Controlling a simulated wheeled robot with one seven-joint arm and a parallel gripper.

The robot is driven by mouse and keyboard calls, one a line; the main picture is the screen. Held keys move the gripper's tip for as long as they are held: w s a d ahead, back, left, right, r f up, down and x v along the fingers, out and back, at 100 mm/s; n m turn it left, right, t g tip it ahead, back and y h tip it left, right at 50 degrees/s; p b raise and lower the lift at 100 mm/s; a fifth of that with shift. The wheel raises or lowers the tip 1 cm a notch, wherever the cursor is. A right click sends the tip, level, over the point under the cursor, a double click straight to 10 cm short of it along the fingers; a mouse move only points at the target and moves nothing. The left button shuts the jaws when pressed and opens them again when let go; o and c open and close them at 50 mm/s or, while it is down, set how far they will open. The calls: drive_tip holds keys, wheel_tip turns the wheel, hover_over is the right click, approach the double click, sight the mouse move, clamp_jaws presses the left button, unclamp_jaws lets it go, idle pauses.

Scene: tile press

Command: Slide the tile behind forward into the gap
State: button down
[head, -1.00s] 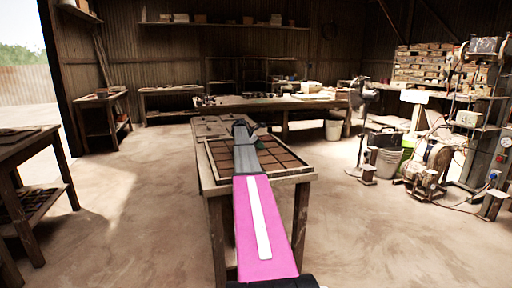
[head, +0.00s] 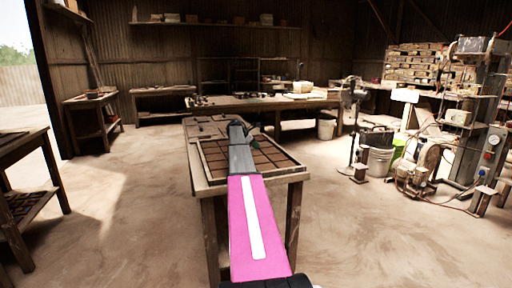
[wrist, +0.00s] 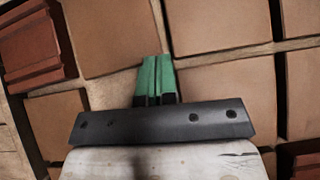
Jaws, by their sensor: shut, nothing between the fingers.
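Flat brown tiles lie in rows in a shallow wooden tray (head: 284,178) on a table. In the wrist view one tile (wrist: 105,38) lies above and left of my gripper (wrist: 156,62), another tile (wrist: 213,25) above right, one tile (wrist: 228,95) to the right and one tile (wrist: 58,122) at lower left. A pale bare patch, the gap (wrist: 112,94), shows just left of my green fingers. My fingers are together and empty, low over the tray; I cannot tell whether they touch a tile. The gripper mount hides the lower part of the gap.
A raised reddish ribbed tile (wrist: 32,50) sits at upper left in the wrist view. Another table (head: 22,160) stands at the left and a long workbench (head: 270,102) at the back. A fan (head: 352,100) and machinery stand at the right. Floor is open around the tray's table.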

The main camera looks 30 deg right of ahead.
drive_tip(key=a, duration=0.2)
drive_tip(key=w+a, duration=0.1)
drive_tip(key=a, duration=0.1)
drive_tip(key=shift+w+a+r, duration=0.1)
drive_tip(key=shift+r, duration=0.1)
drive_tip(key=v, duration=0.9)
drive_tip(key=shift+r, duration=0.1)
